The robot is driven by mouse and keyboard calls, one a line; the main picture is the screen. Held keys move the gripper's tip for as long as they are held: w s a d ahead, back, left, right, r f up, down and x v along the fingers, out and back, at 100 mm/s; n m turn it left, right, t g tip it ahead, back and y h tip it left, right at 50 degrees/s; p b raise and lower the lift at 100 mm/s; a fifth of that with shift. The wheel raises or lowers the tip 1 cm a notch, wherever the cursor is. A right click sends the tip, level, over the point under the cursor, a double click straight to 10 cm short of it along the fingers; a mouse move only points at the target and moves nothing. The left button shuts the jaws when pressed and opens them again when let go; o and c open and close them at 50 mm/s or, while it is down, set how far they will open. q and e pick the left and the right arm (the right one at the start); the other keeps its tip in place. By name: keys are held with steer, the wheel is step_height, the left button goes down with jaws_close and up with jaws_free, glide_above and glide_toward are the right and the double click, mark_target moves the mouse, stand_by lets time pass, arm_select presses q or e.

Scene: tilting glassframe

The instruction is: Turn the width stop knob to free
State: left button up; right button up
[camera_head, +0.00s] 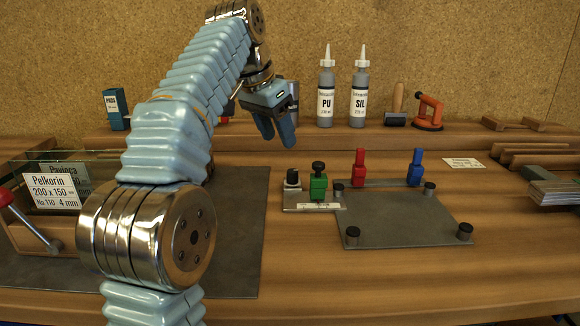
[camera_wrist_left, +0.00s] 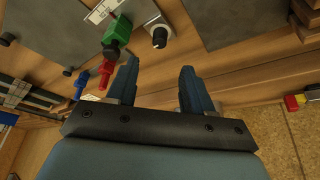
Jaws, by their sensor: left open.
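A short dark knob with a pale pointer line (camera_head: 292,178) stands at the left end of a metal plate with a white scale (camera_head: 314,207). Next to it is a green block with a black knob on top (camera_head: 318,182). No label shows which one is the width stop knob. My left gripper (camera_head: 276,136) is open and empty, behind and above them, fingers pointing down. In the left wrist view the pointer knob (camera_wrist_left: 159,37) lies just beyond the gap between the open fingers (camera_wrist_left: 158,72), apart from them. The green block (camera_wrist_left: 117,33) is left of the gap.
A grey plate with black corner posts (camera_head: 400,220) lies to the right, with a red clamp (camera_head: 359,168) and a blue clamp (camera_head: 415,167) at its back edge. Two bottles (camera_head: 326,92) stand on the rear ledge. A glass rack (camera_head: 50,200) is at left.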

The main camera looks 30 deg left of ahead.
mark_target(291, 171)
arm_select(q)
steer(key=x, duration=1)
steer(key=shift+f, duration=0.2)
jaws_close()
steer(key=shift+b, duration=0.3)
